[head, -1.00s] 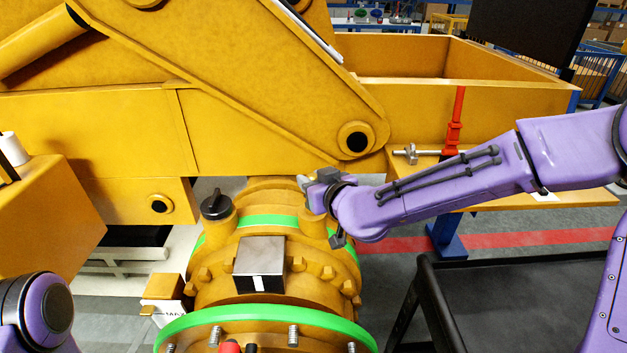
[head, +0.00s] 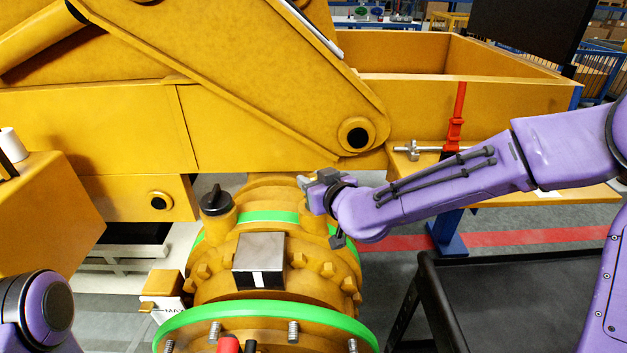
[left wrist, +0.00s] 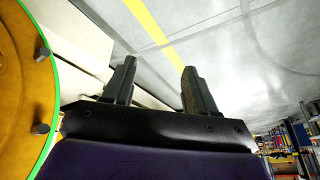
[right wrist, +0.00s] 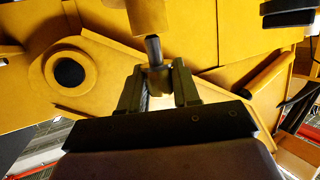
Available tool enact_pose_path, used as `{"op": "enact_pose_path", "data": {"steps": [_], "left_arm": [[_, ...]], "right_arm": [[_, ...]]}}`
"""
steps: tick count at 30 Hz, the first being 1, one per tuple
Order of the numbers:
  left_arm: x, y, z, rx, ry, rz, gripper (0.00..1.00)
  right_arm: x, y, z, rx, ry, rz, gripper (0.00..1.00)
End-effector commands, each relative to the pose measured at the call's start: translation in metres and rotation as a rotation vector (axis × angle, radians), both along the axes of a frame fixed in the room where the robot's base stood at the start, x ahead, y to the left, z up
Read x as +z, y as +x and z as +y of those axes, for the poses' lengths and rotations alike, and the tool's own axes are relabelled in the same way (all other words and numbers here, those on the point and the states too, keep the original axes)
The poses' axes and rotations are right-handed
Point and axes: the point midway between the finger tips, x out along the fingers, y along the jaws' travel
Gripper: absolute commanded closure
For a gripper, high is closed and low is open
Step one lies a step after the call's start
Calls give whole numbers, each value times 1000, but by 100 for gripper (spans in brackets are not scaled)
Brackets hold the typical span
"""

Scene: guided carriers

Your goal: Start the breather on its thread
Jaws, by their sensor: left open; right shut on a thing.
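My right gripper (head: 316,184) is over the right-hand yellow boss (head: 314,226) on top of the yellow housing. In the right wrist view its fingers (right wrist: 158,88) are shut on the breather, a brass-coloured body (right wrist: 158,84) with a dark grey stub (right wrist: 153,50). The stub points at a yellow piece (right wrist: 148,14), probably the boss. I cannot tell whether stub and thread touch. The head view hides the breather behind the gripper. My left gripper (left wrist: 158,88) is open and empty, beside the housing's green-rimmed flange (left wrist: 54,100).
A black cap (head: 215,200) sits on the left-hand boss. A grey block (head: 260,258) stands on the housing between bolts. A yellow machine frame (head: 110,130) rises close behind. A black cart (head: 520,300) is at the right, and a red-posted bench (head: 456,130) behind my right arm.

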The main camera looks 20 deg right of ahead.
Motion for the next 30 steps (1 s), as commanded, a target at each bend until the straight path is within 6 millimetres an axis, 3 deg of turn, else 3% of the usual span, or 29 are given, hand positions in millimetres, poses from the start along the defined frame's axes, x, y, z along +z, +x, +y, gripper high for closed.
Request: {"op": "enact_pose_path", "data": {"steps": [30], "left_arm": [[-18, 0, 0, 0, 0, 0, 43]], "right_arm": [[-24, 0, 0, 0, 0, 0, 99]]}}
